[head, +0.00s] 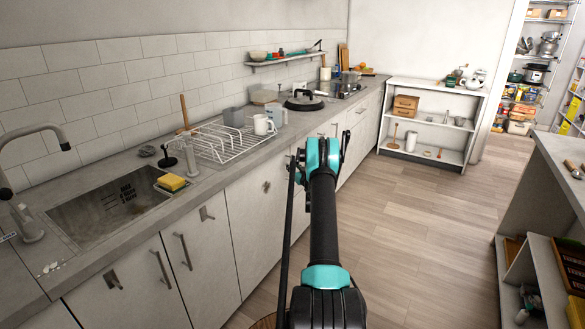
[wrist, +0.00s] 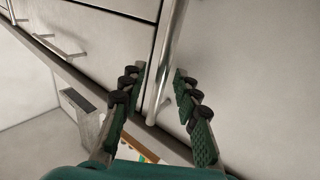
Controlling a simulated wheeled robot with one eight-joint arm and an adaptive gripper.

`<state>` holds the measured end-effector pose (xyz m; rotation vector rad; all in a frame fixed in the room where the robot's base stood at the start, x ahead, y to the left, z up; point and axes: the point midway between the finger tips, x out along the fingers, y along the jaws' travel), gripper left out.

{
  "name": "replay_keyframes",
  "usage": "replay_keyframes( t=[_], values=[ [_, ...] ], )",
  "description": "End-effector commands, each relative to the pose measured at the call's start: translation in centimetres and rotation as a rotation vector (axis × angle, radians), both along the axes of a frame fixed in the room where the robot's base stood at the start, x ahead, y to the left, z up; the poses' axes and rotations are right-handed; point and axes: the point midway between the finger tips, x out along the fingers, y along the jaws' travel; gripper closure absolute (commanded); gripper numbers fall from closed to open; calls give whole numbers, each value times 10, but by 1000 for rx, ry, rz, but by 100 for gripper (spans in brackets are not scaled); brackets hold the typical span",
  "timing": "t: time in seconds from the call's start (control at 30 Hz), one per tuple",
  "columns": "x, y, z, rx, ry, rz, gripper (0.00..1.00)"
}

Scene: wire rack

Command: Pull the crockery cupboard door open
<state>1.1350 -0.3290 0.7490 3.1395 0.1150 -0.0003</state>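In the wrist view a pale cupboard door (wrist: 250,60) fills the right side, with a long metal bar handle (wrist: 169,60) near its left edge. The door lies flush with the panel beside it. My gripper (wrist: 160,78) is open, with one finger on each side of the handle and a gap visible on both sides. In the head view my arm reaches towards the lower cabinets past the drying rack, and its end hides the handle and most of the gripper. I cannot tell from the head view exactly which door is at the fingers.
The counter holds a sink (head: 110,205), a yellow sponge (head: 172,182), a wire dish rack (head: 225,140) and a dark pan lid (head: 304,100). A low white shelf (head: 430,88) stands at the back. An island (head: 560,175) is on the right. The wood floor (head: 420,215) between is clear.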

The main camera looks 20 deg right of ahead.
Motion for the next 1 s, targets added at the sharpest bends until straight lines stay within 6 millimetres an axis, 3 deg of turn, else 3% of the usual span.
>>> replay_keyframes(
  t=[0.37, 0.63, 1.0],
  values=[
    [6, 0, 0, 0, 0, 0, 69],
    [6, 1, 0, 0, 0, 0, 100],
    [6, 1, 0, 0, 0, 0, 100]
  ],
)
